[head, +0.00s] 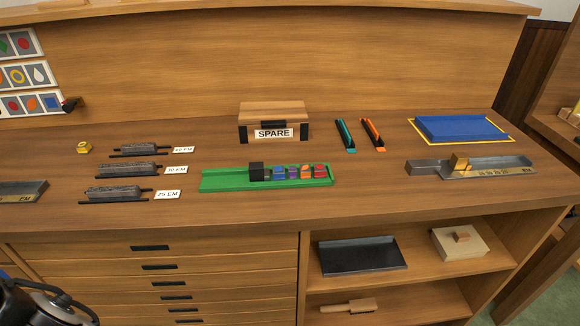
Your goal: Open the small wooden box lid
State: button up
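A wooden box labelled SPARE (288,132) stands at the back middle of the bench top. Its wooden lid (272,109) lies flat and closed on it, with a black handle or catch at the front edge. A second, paler small box (446,252) sits on the upper open shelf at the lower right, with a small wooden block or knob on its top; it looks closed. My gripper's fingers are not in view. Only a dark part of my arm with cables shows at the lower left corner, well away from both boxes.
A green tray (213,183) with coloured blocks lies in front of the SPARE box. Teal (345,135) and orange (372,133) strips lie right of it, then a blue slab (460,128). Grey bars with labels lie left. Bare bench surrounds the SPARE box.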

aim_at(269, 114)
jog(key=j+z, duration=0.2)
jog(key=j, duration=0.25)
jog(key=k+j+z, duration=0.2)
jog(key=j, duration=0.2)
jog(key=j+z, duration=0.2)
jog(key=j, duration=0.25)
jog(key=i, duration=0.5)
